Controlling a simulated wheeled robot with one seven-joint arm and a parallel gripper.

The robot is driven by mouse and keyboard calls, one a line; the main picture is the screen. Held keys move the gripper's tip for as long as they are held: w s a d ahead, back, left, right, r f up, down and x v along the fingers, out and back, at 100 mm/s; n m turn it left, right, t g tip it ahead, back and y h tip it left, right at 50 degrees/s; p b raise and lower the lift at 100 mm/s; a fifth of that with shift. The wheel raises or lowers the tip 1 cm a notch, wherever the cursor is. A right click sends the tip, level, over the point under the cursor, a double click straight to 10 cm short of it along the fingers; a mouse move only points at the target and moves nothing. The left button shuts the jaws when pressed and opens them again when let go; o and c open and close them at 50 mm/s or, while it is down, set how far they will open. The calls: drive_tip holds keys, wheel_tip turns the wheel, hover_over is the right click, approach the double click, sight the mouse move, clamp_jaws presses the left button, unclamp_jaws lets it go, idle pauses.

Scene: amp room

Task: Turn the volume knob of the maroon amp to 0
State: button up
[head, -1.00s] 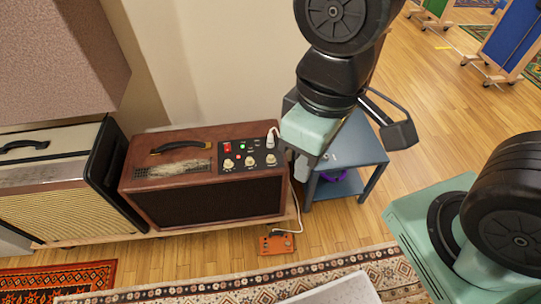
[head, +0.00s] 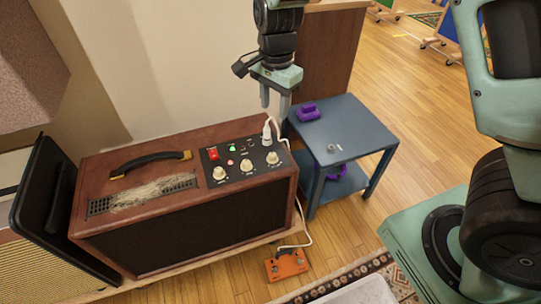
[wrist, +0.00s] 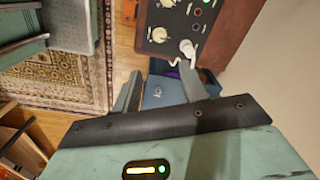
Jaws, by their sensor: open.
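The maroon amp (head: 150,225) stands on a low wooden board, with a control panel (head: 241,158) at the right of its top. The panel has several cream knobs: a left one (head: 219,173), a middle one (head: 246,166) and a right one (head: 272,158). Their labels are too small to read. A white plug (head: 267,134) stands in the panel's right end. My gripper (head: 275,108) is open and empty, pointing down above and behind the plug. In the wrist view its fingers (wrist: 162,98) are apart, with the panel (wrist: 177,25) beyond them.
A blue side table (head: 345,130) with a purple object (head: 307,112) stands close to the amp's right. An orange pedal (head: 287,265) lies on the floor, joined by a white cable. A cream-fronted amp (head: 35,260) stands at the left.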

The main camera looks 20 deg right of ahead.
sight(272, 155)
wheel_tip(272, 155, down, 17)
drive_tip(key=b, duration=0.5)
drive_tip(key=shift+w+a, duration=0.1)
drive_tip(key=shift+w, duration=0.05)
clamp_jaws()
